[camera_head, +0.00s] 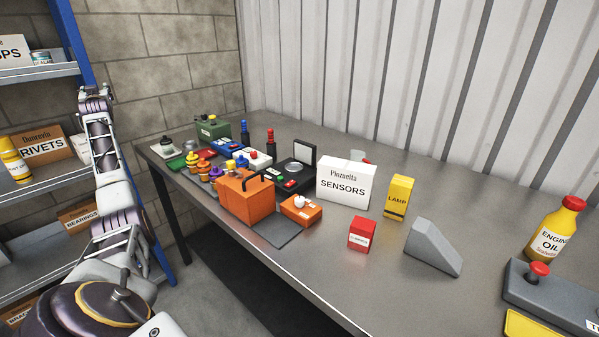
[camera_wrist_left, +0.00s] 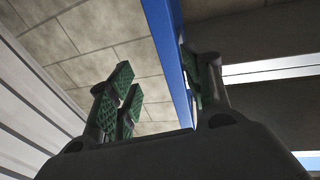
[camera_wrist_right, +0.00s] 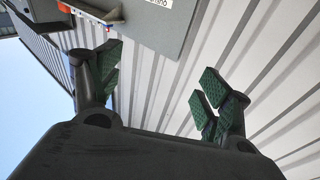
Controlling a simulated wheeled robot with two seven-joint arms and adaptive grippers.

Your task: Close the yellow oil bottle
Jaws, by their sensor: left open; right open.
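The yellow oil bottle (camera_head: 555,230) stands upright at the right end of the metal table in the head view. Its label reads "Engine Oil", and a red cap (camera_head: 574,203) sits at its top; I cannot tell whether the cap is tight. My left arm is raised at the left of the head view, with its gripper (camera_head: 95,92) up near the shelf, far from the bottle. The left wrist view shows its fingers (camera_wrist_left: 160,92) open and empty. My right gripper is outside the head view; the right wrist view shows its fingers (camera_wrist_right: 160,85) open and empty.
A grey box with a red button (camera_head: 540,269) sits just in front of the bottle. A grey wedge (camera_head: 433,247), a yellow lamp box (camera_head: 398,197), a red box (camera_head: 362,234) and a sensors box (camera_head: 345,184) stand left of it. A blue-framed shelf (camera_head: 40,75) is at left.

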